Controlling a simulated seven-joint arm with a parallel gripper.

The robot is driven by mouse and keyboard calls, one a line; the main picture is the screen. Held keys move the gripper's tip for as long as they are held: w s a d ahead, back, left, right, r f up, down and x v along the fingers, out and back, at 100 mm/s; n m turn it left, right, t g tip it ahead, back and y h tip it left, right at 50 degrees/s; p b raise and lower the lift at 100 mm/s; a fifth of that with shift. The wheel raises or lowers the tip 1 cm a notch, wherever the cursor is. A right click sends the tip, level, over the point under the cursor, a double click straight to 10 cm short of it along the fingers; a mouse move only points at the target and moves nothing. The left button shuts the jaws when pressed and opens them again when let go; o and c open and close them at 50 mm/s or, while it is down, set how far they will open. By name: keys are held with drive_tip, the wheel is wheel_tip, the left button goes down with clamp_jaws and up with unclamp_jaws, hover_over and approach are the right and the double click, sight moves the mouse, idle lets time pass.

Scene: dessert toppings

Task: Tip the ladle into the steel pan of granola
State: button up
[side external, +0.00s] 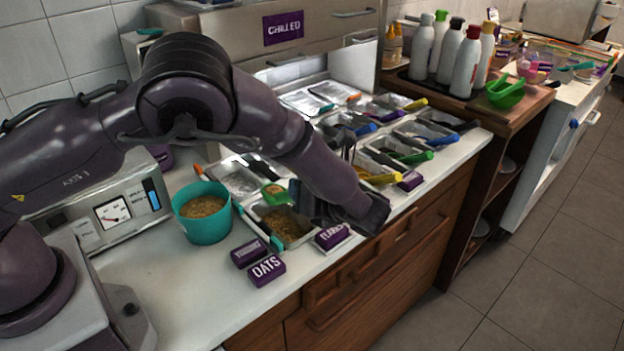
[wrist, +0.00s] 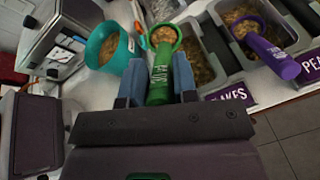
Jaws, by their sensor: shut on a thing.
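A green ladle (wrist: 160,82) is held by its handle in my gripper (wrist: 159,88), whose two fingers close on either side of it. Its round cup (wrist: 165,37) faces the wrist camera and holds brown granola-like pieces. In the side view the ladle's cup (side external: 273,194) is above the back of a steel pan (side external: 262,226), beside a teal tub. The pan holds granola (side external: 287,223), also visible in the wrist view (wrist: 203,70). My gripper (side external: 312,203) is above the pan's right side, its fingers mostly hidden by my wrist.
The teal tub (side external: 203,228) of similar pieces stands left of the pan. Purple labels, FLAKES (side external: 331,236) and OATS (side external: 266,270), lie in front. A purple ladle (wrist: 273,57) rests over a neighbouring pan. Several pans with coloured handles extend right; the front-left counter is clear.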

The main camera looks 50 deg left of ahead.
drive_tip(key=m, duration=0.1)
drive_tip(key=s+m+t, duration=0.1)
drive_tip(key=m, duration=0.2)
drive_tip(key=shift+s+a+f+m+t, duration=0.15)
drive_tip(key=shift+s+f+m+t, duration=0.05)
drive_tip(key=shift+f+m+t, duration=0.1)
drive_tip(key=m, duration=0.2)
drive_tip(key=m+t, duration=0.1)
drive_tip(key=m, duration=0.1)
drive_tip(key=shift+w+d+f+h, duration=0.25)
drive_tip(key=shift+d+f+h, duration=0.05)
drive_tip(key=shift+f+h, duration=0.1)
drive_tip(key=m, duration=0.3)
drive_tip(key=shift+w+d+f+m+h, duration=0.2)
drive_tip(key=shift+m+h, duration=0.1)
drive_tip(key=shift+m, duration=0.1)
drive_tip(key=m, duration=0.4)
drive_tip(key=w+d+m+g+h, duration=0.1)
drive_tip(key=m, duration=0.3)
drive_tip(key=w+m+h, duration=0.1)
drive_tip(key=m, duration=0.3)
drive_tip(key=shift+d+f+g, duration=0.15)
drive_tip(key=shift+f+g, duration=0.15)
drive_tip(key=shift+f, duration=0.05)
